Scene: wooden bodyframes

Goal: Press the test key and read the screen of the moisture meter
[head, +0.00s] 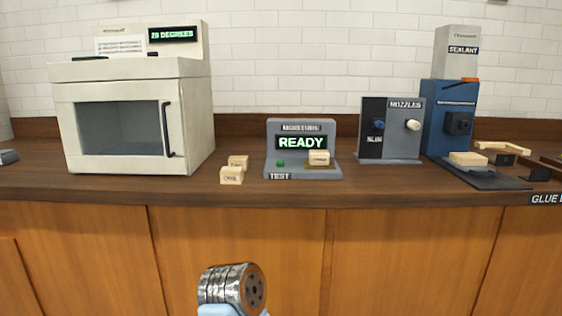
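The moisture meter (272,140) is a grey device standing on the wooden counter, near the middle of the head view. Its dark screen (301,143) shows READY in green letters. The green test key (280,163) is on its base at the left, above the TEST label (280,176). A small wooden block (319,158) with a dark label rests on the right of the base. Two more small wooden blocks, a rear one (238,161) and a front one (231,175), lie on the counter left of the meter. Neither of my grippers shows.
A white oven (190,115) reading 29 DEGREES stands at the left. A nozzle holder (391,130) and a blue machine labelled SEALANT (437,115) stand to the right. Wooden pieces (502,147) lie at the far right. The counter's front strip (390,185) is clear.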

